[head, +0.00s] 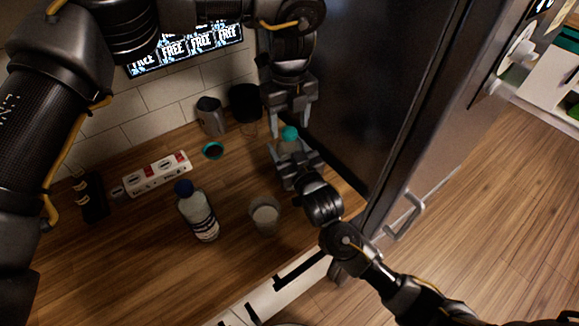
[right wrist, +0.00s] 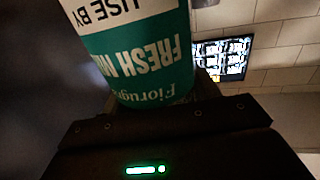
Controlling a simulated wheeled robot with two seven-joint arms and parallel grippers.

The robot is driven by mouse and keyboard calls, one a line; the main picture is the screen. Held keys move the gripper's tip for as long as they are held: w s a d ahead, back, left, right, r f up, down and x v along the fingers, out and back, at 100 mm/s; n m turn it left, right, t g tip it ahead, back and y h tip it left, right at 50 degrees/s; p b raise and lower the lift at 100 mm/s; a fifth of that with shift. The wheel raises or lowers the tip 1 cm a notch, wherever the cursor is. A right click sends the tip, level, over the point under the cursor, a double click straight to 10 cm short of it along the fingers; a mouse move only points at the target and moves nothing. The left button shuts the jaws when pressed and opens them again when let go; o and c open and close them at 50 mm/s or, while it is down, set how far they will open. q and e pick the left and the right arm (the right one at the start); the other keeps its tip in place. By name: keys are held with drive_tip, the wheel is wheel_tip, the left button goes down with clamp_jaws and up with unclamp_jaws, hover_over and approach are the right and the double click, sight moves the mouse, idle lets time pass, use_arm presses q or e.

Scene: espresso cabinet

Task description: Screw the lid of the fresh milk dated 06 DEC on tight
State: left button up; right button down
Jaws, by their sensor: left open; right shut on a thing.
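The fresh milk bottle stands at the back right of the wooden counter, its teal lid (head: 290,132) showing in the head view. Its teal and white label (right wrist: 145,60) fills the top of the right wrist view, with "FRESH MI" and "USE BY" upside down; no date shows. My right gripper (head: 297,163) is shut on the bottle's body and hides most of it in the head view. My left gripper (head: 288,124) points down from above, open, its fingers on either side of the lid. I cannot tell whether they touch it, or how the lid sits.
A blue-capped bottle (head: 197,212) and a glass (head: 265,216) stand in front on the counter. A dark tall cabinet (head: 365,80) closes the right side.

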use_arm(q)
wheel_tip(320, 180, up, 10)
drive_tip(key=shift+f, duration=0.25)
use_arm(e)
drive_tip(key=shift+c, duration=1.5)
unclamp_jaws()
drive_tip(key=shift+s+d+f, duration=0.1)
drive_tip(key=shift+s+d, duration=0.1)
drive_tip(key=shift+s, duration=0.2)
use_arm(q)
wheel_tip(320, 180, down, 2)
drive_tip(key=shift+f+b, duration=0.25)
drive_tip(key=shift+b, duration=1)
drive_tip(key=shift+f, duration=0.1)
use_arm(e)
drive_tip(key=v, duration=1)
